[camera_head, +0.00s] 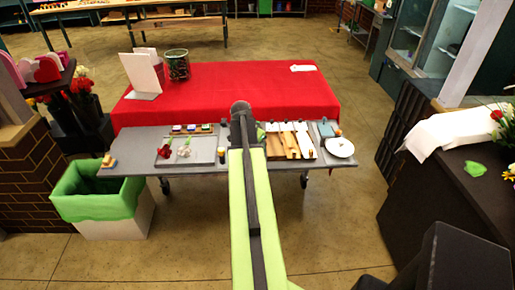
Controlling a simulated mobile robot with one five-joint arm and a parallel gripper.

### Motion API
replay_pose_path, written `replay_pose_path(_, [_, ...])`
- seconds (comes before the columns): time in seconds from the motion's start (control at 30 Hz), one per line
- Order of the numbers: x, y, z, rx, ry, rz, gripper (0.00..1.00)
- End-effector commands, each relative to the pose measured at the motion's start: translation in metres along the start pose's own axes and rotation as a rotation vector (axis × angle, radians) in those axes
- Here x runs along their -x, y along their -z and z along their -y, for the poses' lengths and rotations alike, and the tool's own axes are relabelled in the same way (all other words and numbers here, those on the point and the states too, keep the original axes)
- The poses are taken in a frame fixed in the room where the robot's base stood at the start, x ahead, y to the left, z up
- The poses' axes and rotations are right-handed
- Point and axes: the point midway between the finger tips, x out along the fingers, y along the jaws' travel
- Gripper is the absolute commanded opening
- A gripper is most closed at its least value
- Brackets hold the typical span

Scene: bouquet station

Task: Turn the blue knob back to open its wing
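I cannot make out for certain a blue knob or its wing at this size. A small blue-grey piece (325,129) sits at the right of the grey worktable (130,160), behind a white round dish (340,147). A row of small coloured blocks (191,128), some bluish, stands at the back left of the worktable. My green arm reaches forward over the middle of the worktable. The dark end of my arm, where my gripper (241,107) is, shows near the red cloth's front edge. Its fingers cannot be made out, and the arm hides the worktable beneath it.
A grey tray (207,160) with a red flower and a pale one lies left of my arm. Wooden and white strips (291,140) lie to its right. A red-covered table (270,85) stands behind. A green-lined bin (95,200) stands front left, a dark counter (450,190) right.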

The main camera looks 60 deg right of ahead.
Motion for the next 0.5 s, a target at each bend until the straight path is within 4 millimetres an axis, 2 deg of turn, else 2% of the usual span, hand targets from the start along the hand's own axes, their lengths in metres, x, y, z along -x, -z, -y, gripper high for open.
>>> replay_pose_path(0.43, [-0.0008,0.0032,-0.0026,-0.011,-0.009,-0.006,0.0])
replay_pose_path(0.47, [-0.0008,0.0032,-0.0027,-0.011,-0.009,-0.006,0.31])
replay_pose_path(0.5, [-0.0008,0.0032,-0.0028,-0.01,-0.009,-0.006,0.36])
